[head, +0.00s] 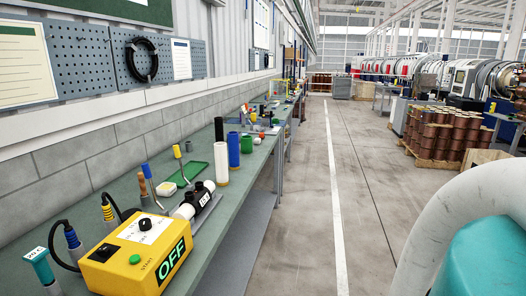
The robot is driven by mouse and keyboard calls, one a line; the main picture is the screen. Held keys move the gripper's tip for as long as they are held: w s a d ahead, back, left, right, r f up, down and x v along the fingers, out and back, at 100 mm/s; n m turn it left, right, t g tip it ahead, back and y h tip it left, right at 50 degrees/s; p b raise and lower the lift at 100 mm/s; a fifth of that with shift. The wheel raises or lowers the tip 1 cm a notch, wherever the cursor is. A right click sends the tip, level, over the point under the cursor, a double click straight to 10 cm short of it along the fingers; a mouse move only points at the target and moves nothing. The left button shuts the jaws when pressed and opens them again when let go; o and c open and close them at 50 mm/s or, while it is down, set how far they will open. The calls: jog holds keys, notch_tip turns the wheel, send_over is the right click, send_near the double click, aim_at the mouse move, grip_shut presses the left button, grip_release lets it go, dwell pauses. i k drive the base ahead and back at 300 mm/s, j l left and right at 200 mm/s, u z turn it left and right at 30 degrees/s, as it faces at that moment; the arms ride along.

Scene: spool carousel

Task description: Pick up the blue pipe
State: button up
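A blue cylinder (234,151), which looks like the blue pipe, stands upright on the green workbench (252,178) along the left wall. A taller white cylinder (222,162) stands just in front of it and to its left. A black cylinder (219,129) stands behind and to the left. A short green cylinder (247,144) is to its right. My gripper is not in view; only a white and teal part of my arm shows at the lower right.
A yellow control box (135,254) marked OFF, a black and white device (196,200), screwdrivers and a green tray (183,176) occupy the near bench. The floor (300,200) right of the bench is clear. Pallets of copper-coloured spools (436,135) stand farther right.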

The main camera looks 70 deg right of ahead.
aim_at(232, 137)
jog(key=z, duration=1.45)
